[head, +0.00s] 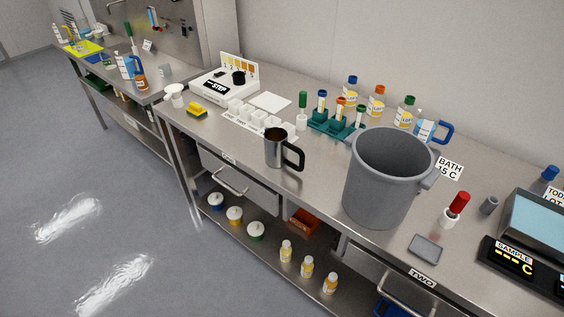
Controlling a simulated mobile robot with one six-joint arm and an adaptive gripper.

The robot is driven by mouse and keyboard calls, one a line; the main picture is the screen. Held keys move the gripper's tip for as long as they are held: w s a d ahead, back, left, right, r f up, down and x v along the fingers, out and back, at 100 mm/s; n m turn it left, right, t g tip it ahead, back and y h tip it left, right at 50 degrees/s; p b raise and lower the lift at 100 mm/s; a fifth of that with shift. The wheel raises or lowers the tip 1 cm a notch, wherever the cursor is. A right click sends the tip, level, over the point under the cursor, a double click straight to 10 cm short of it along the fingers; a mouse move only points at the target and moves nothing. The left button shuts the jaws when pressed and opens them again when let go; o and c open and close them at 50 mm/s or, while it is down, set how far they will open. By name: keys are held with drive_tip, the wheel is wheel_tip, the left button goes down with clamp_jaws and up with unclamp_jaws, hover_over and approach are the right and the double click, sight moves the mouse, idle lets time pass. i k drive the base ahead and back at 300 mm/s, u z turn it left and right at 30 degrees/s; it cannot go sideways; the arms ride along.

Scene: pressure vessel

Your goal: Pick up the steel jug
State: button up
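The steel jug (276,148) stands upright near the front edge of the steel bench, in the middle of the head view. It has a shiny metal body, an open top with a dark inside, and a black handle (294,157) on its right side. My gripper is not in view.
A large grey bucket (374,185) stands to the right of the jug. A yellow sponge (196,109) lies to the left. Bare bench shows between jug and bucket.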

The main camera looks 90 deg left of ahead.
sight(276, 143)
drive_tip(key=z, duration=0.05)
drive_tip(key=k, duration=2.35)
drive_tip(key=u, duration=1.95)
drive_tip(key=i, duration=0.4)
drive_tip(key=z, duration=0.3)
